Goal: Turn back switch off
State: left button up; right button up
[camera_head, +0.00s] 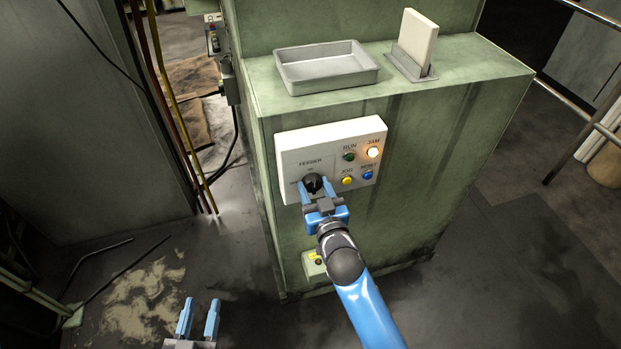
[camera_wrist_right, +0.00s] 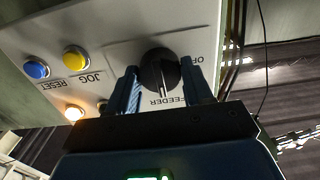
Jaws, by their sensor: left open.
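The black FEEDER knob (camera_head: 313,183) is on the white control panel (camera_head: 290,145) on the front of the green machine. My right gripper (camera_head: 316,190) is at the knob, one finger on each side. In the right wrist view the knob (camera_wrist_right: 160,70) sits between the two fingers (camera_wrist_right: 166,88); I cannot tell whether they press on it. There its pale pointer line faces the FEEDER lettering, and the OFF lettering is off to one side, partly behind a finger. My left gripper (camera_head: 199,318) is open and empty, low over the floor, away from the panel.
A grey tray (camera_head: 330,82) stands on top.

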jog(key=c, duration=0.5)
jog(key=shift+o, duration=0.2)
jog(key=shift+r+n+p, duration=0.1)
jog(key=shift+n+p, duration=0.35)
jog(key=shift+n, duration=0.15)
jog(key=shift+n+p, duration=0.6)
jog(key=shift+n, duration=0.6)
jog(key=shift+n+p, duration=0.3)
jog(key=shift+n, duration=0.7)
jog(key=n+p, duration=0.1)
jog(key=n, duration=0.2)
jog(key=shift+n+p, duration=0.45)
jog(key=shift+n, duration=0.75)
jog(key=o, duration=1.3)
jog(key=shift+o, duration=0.2)
jog(key=shift+s, duration=0.15)
